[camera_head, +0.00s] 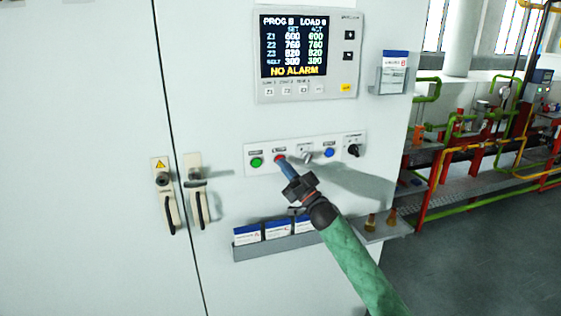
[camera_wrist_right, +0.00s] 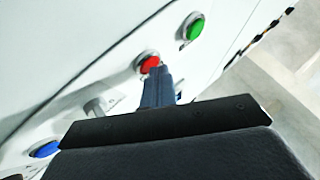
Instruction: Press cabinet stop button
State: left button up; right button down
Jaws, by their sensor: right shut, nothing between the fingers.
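The red stop button (camera_head: 280,158) is on the white strip of controls on the cabinet front. It also shows in the right wrist view (camera_wrist_right: 150,64). My right gripper (camera_head: 284,165) is shut and empty, with its fingertips right at the red button's lower edge. In the right wrist view the blue-grey fingertips (camera_wrist_right: 158,72) overlap the lower right part of the button; whether they touch it I cannot tell. My left gripper is not in view.
A green button (camera_head: 256,162) is left of the red one. A metal switch (camera_head: 307,157), a blue button (camera_head: 329,152) and a black knob (camera_head: 353,150) are to the right. A display panel (camera_head: 309,98) is above. A rack with booklets (camera_head: 277,244) juts out below, and door handles (camera_head: 200,208) stick out at left.

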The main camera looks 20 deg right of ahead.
jog(key=shift+w, duration=0.1)
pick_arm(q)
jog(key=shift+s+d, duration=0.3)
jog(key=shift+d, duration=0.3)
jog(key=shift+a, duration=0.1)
pick_arm(e)
jog(key=shift+s, duration=0.2)
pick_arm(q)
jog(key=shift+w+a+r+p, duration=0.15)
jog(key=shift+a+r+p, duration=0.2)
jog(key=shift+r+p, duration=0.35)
pick_arm(e)
jog(key=s, duration=0.6)
jog(key=shift+s, duration=0.2)
jog(key=shift+d, duration=0.1)
